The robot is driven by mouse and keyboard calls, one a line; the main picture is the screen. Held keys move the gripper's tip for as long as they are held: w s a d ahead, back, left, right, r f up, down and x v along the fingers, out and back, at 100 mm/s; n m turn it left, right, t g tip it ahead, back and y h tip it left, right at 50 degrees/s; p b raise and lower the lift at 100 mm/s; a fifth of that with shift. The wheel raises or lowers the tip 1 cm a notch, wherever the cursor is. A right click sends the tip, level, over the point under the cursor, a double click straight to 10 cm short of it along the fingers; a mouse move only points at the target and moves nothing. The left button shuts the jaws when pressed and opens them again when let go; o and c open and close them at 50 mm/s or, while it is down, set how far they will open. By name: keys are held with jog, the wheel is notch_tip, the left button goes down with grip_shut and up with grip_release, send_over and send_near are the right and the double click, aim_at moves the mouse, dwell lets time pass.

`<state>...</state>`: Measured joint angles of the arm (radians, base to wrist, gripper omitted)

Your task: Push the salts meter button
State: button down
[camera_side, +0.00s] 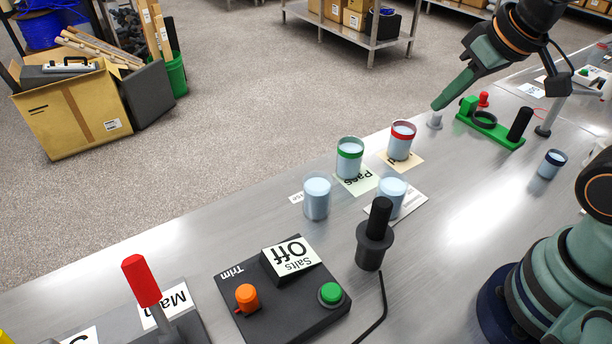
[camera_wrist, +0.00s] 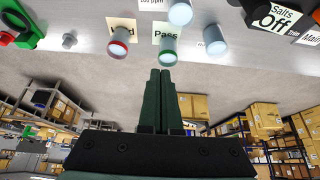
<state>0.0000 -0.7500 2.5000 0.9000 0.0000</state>
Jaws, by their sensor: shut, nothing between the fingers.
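The salts meter (camera_side: 250,300) is a dark box at the front of the bench in the side view. Its raised display (camera_side: 290,258) reads "Salts Off", and this also shows at the upper right of the wrist view (camera_wrist: 274,17). A round green button (camera_side: 331,293) sits on its right side, uncovered, and an orange knob (camera_side: 246,298) marked "Trim" on its left. The button is not visible in the wrist view. My gripper (camera_side: 437,105) is shut and empty at the far end of the bench, well away from the meter. Its closed fingers show in the wrist view (camera_wrist: 160,73).
A black probe (camera_side: 375,230) stands in a holder between my gripper and the meter. Several cups, including a green-banded one (camera_side: 349,158) and a red-banded one (camera_side: 401,140), stand mid-bench. A red-handled lever (camera_side: 142,282) is left of the meter. A green fixture (camera_side: 490,125) is far right.

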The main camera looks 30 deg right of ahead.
dwell(0.4)
jog(key=m+g, duration=0.6)
jog(key=m, duration=3)
send_over(333, 290)
jog(key=shift+f, duration=2.45)
jog(key=shift+f, duration=0.1)
notch_tip(333, 290, down, 14)
jog(key=shift+r, duration=0.1)
